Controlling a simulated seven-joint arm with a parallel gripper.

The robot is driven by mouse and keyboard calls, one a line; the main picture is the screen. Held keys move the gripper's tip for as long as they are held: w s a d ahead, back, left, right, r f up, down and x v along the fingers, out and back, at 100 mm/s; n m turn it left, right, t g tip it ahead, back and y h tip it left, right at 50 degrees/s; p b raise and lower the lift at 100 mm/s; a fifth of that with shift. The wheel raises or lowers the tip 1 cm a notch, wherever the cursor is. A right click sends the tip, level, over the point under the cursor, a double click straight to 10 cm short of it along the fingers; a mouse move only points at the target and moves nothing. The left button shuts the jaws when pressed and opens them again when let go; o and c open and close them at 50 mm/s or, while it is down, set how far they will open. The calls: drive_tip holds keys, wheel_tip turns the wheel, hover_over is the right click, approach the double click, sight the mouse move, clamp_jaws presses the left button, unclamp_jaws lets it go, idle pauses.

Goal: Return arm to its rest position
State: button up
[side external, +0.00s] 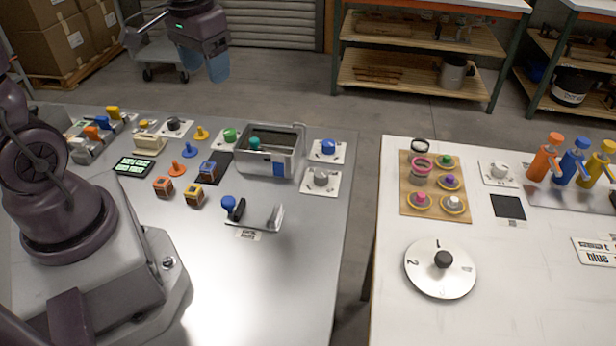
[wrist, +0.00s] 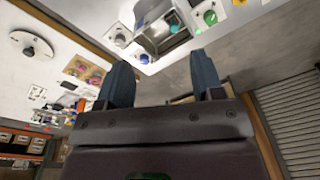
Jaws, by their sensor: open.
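My gripper (side external: 208,68) is raised at the top left of the side external view, above and behind the metal table. Its blue fingers point down and hold nothing. In the wrist view the two fingers (wrist: 162,78) stand wide apart with nothing between them. The metal basin (side external: 286,160) on the table is below and to the right of the gripper, well apart from it. The basin also shows in the wrist view (wrist: 160,45), beyond the fingertips. My gripper touches no object in either view.
The metal table (side external: 250,290) carries several small blocks, knobs and a blue-handled tool (side external: 229,206). A white table (side external: 395,320) at right holds a wooden ring board (side external: 409,185), a dial (side external: 425,282) and colored bottles (side external: 572,160). A cart (side external: 150,50) and a shutter are behind.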

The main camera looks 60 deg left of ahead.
drive_tip(key=s+d+r+m+t, duration=0.1)
drive_tip(key=s+d+r+t, duration=0.1)
drive_tip(key=s+d+r, duration=0.1)
drive_tip(key=s+d+r+m+t, duration=0.2)
drive_tip(key=s+d+r, duration=0.2)
drive_tip(key=d, duration=0.4)
drive_tip(key=shift+s+d+r+t+h, duration=0.25)
drive_tip(key=shift+r+t+h, duration=0.05)
drive_tip(key=shift+r+t, duration=0.1)
idle(0.3)
drive_tip(key=m+g, duration=0.3)
drive_tip(key=g, duration=0.3)
hover_over(229, 132)
wheel_tip(229, 132, down, 22)
wheel_tip(229, 132, down, 12)
drive_tip(key=shift+f, duration=0.1)
